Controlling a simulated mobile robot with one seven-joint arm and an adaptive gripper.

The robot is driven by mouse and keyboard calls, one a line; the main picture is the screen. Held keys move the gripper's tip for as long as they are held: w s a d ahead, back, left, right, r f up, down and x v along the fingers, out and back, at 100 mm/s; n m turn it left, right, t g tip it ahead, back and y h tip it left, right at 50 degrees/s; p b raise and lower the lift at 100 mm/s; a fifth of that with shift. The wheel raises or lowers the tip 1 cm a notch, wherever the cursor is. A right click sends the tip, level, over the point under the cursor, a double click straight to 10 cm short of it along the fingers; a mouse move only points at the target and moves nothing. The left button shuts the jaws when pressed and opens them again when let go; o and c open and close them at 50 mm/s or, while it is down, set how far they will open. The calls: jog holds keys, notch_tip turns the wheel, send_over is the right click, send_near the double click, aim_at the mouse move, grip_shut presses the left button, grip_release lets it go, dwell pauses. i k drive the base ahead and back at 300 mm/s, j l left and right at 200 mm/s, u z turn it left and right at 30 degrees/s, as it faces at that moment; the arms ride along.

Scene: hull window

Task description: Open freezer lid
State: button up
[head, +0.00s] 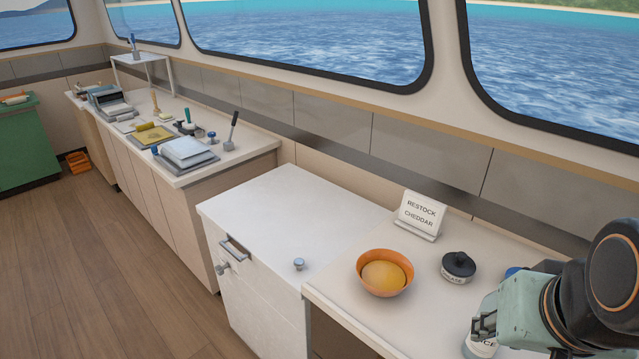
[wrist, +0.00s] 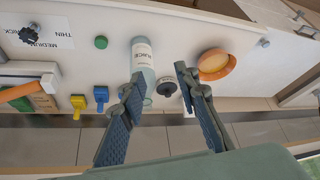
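The white freezer cabinet's flat top, which looks like the lid (head: 300,210), is down and level in the head view. A small silver knob (head: 298,264) stands on its near right corner. The knob also shows at the upper right of the wrist view (wrist: 265,43). My gripper (head: 484,318) is at the lower right of the head view, over the counter and well right of the knob. In the wrist view its two fingers (wrist: 157,76) are spread with nothing held between them. A labelled bottle (wrist: 143,58) stands beyond the fingers, apparently not gripped.
On the counter are an orange bowl (head: 385,288) with a yellow round thing, a black-lidded jar (head: 458,267) and a "RESTOCK CHEDDAR" sign (head: 420,213). A drawer handle (head: 234,249) is on the cabinet front. The lid's surface is clear apart from the knob.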

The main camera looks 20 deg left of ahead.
aim_at(282, 214)
jog(key=j+u, duration=0.1)
jog(key=u, duration=1.4)
